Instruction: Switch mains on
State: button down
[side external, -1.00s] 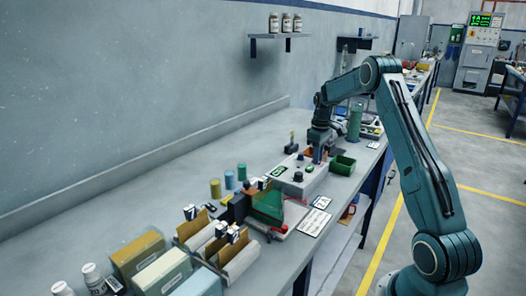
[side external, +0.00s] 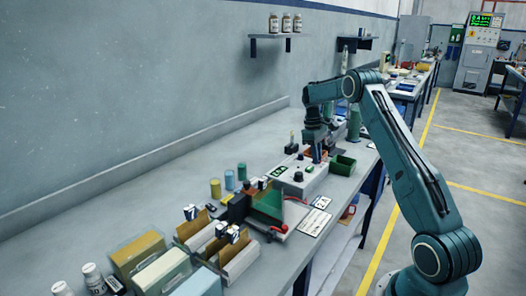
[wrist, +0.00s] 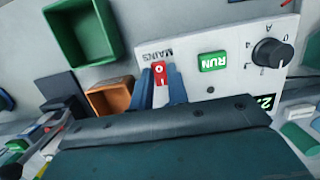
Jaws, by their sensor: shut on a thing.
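The white power unit (side external: 318,184) stands on the bench in the side view, with a dark knob and a green label. In the wrist view its panel (wrist: 215,65) shows the red mains switch (wrist: 159,72) beside the word MAINS. The switch carries a white O and a white line mark. My gripper (wrist: 160,80) has its two blue fingers on either side of the switch, shut on it. In the side view my gripper (side external: 317,155) is at the unit's far end, where the switch itself is hidden. I cannot tell which way the switch is tipped.
A green RUN button (wrist: 213,61) and a black dial (wrist: 271,54) sit on the same panel. A green bin (side external: 343,165) and an orange bin (wrist: 110,98) stand close by. A board stand, card boxes and jars fill the near bench; the bench along the wall is clear.

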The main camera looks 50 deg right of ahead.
dwell(0.4)
jog(key=c, duration=1.4)
grip_release()
jog(key=shift+o, duration=0.2)
jog(key=shift+s+d+t, duration=0.1)
jog(key=shift+s+t, duration=0.05)
jog(key=shift+t, duration=0.15)
jog(key=shift+s+t, duration=0.15)
jog(key=shift+t, duration=0.65)
notch_tip(320, 180, up, 14)
jog(key=s+a+r+t, duration=0.1)
jog(key=a+r, duration=0.3)
jog(key=a, duration=0.6)
jog(key=s+a+r+t+h, duration=0.1)
jog(key=s+a+r, duration=0.2)
jog(key=a, duration=0.8)
jog(key=shift+a+r, duration=0.15)
jog(key=shift+r, duration=1.05)
